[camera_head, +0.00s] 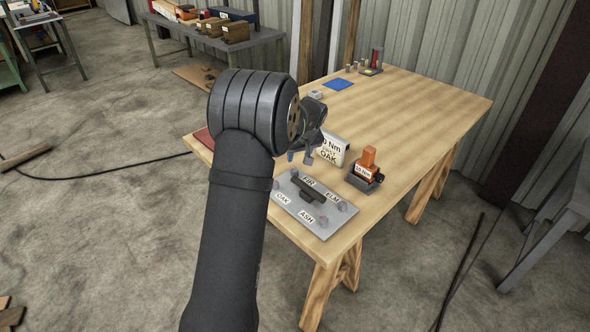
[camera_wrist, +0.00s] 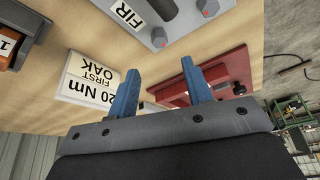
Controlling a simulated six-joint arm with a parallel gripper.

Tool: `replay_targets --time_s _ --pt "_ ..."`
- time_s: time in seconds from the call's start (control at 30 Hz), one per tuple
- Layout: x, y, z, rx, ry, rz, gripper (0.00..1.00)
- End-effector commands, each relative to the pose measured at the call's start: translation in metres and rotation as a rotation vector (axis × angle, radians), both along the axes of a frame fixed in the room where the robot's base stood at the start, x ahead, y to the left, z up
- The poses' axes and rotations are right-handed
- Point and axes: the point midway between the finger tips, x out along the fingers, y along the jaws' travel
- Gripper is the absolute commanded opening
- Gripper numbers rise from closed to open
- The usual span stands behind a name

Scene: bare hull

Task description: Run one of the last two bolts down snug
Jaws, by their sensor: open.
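A grey plate (camera_head: 299,215) lies on the wooden table, with a dark raised piece in its middle. Its corner bolts carry the labels FIR, ELM, OAK and ASH. A white card (camera_head: 333,150) reads "20 Nm FIRST OAK". My gripper (camera_wrist: 162,68) is open and empty, above the table behind the plate, partly hidden by my arm.
A red tray-like object (camera_wrist: 225,78) lies near the table edge. A blue square (camera_head: 338,84) and small cylinders lie at the table's far end. The table's right side is clear (camera_head: 430,110). A grey side table (camera_head: 215,42) with boxes stands behind.

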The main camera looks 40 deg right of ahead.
Motion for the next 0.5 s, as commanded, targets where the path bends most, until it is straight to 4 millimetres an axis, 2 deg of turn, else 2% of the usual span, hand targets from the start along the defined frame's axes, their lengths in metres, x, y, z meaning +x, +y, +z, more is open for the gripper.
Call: replay_targets --time_s 0.03,0.2,0.4,0.5 --pt "0.004 -0.001 -0.012 0.002 0.001 0.001 0.46" --pt "0.017 -0.007 -0.046 0.002 0.002 -0.001 0.46" --pt "0.029 -0.012 -0.077 0.001 0.001 -0.001 0.46" --pt "0.033 -0.014 -0.086 0.000 0.000 -0.001 0.46"
